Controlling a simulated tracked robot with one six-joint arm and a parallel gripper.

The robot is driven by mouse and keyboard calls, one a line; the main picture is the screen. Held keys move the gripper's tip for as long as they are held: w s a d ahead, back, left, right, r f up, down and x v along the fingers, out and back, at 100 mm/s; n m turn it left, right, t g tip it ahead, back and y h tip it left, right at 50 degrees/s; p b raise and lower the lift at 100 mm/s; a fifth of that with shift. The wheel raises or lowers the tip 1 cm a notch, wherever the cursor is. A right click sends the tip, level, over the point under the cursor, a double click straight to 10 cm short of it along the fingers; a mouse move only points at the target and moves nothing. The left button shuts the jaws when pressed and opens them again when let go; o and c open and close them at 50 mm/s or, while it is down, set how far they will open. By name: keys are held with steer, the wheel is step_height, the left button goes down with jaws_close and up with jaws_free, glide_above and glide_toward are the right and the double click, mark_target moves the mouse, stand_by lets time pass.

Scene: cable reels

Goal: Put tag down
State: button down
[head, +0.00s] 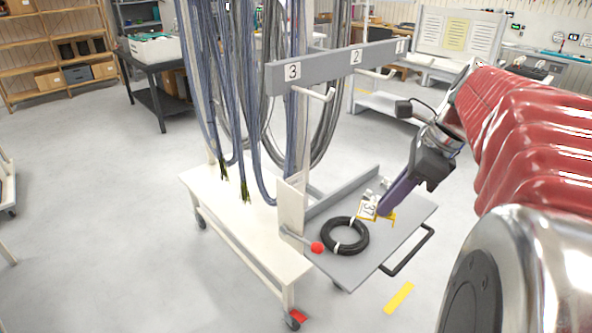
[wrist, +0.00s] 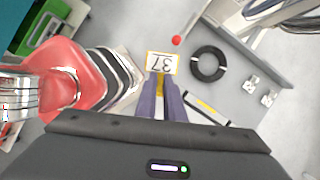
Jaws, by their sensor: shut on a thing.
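A white tag (head: 368,206) marked 37 with a yellow edge is in the jaws of my gripper (head: 386,213). The tag also shows in the wrist view (wrist: 161,63), just beyond the purple fingertips (wrist: 162,92), which are shut on its yellow part. In the head view the tag appears over the grey shelf (head: 400,232) of the cable trolley, next to a black cable coil (head: 345,251) with white ties. I cannot tell whether the tag touches the shelf. The coil also shows in the wrist view (wrist: 208,78), to the right of the tag.
A red-knobbed lever (head: 317,248) stands left of the coil. A black handle (head: 408,252) runs along the shelf's front right. Blue and grey cables hang from the numbered rack (head: 330,69). Small metal fittings (wrist: 250,84) lie on the shelf. Its front part looks clear.

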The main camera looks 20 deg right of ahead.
steer(key=w+a+f+n+g+h, duration=0.3)
steer(key=w+a+f+n+g, duration=0.4)
steer(key=w+a+f+n, duration=1.4)
step_height(320, 180, down, 4)
steer(key=w+n, duration=0.1)
steer(key=n, duration=0.4)
steer(key=shift+a+n+g, duration=0.3)
steer(key=shift+a+n, duration=0.05)
steer(key=shift+n, duration=0.05)
steer(key=shift+r, duration=0.1)
